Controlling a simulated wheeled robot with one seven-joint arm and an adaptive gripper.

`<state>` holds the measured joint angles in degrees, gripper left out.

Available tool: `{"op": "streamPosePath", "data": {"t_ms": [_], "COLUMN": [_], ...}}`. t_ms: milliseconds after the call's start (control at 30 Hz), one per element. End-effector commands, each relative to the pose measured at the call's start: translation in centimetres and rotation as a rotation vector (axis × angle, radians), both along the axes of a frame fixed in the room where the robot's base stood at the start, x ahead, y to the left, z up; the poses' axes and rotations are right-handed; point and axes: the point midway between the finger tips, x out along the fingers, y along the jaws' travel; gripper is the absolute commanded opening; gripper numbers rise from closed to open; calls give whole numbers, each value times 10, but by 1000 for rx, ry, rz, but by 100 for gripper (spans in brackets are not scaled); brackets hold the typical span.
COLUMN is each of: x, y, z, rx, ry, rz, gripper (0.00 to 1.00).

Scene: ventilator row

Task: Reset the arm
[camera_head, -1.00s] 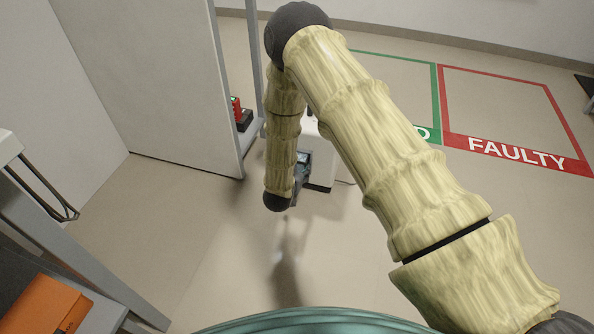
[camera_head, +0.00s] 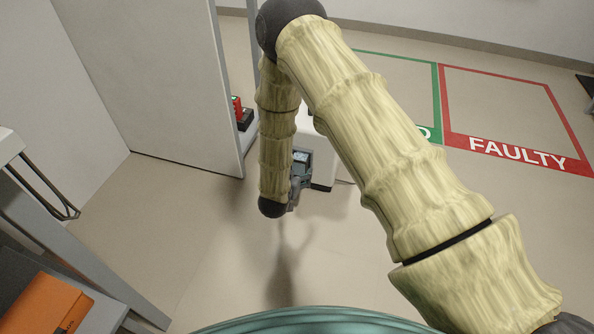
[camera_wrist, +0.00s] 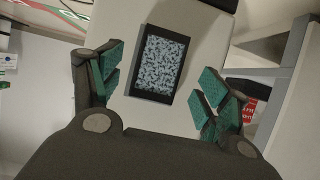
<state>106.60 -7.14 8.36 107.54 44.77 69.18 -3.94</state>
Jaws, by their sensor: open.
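My arm reaches across the head view, bent at a dark elbow near the top. My gripper (camera_head: 298,178) is partly hidden behind my forearm there. In the wrist view my gripper (camera_wrist: 160,98) is open, with its green-padded fingers apart and nothing between them touching the pads. Beyond the fingers is a pale device (camera_wrist: 192,40) with a dark-framed speckled screen (camera_wrist: 161,63). In the head view a white unit (camera_head: 322,160) stands on the floor behind my forearm, mostly hidden. I cannot tell whether it is the same device.
A red floor square marked FAULTY (camera_head: 520,152) lies at the right, beside a green square (camera_head: 436,90). A grey partition (camera_head: 150,80) stands at the left, with a red and black item (camera_head: 240,115) on a shelf behind it. An orange case (camera_head: 45,305) sits at lower left. The central floor is clear.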

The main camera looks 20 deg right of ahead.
Motion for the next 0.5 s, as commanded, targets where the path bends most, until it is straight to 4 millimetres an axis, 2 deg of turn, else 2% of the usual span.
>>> {"op": "streamPosePath", "data": {"t_ms": [300, 500], "x": [-41, -55], "y": [28, 38], "z": [24, 32], "rx": [0, 1], "ry": [1, 0], "rz": [1, 2], "gripper": [76, 76]}}
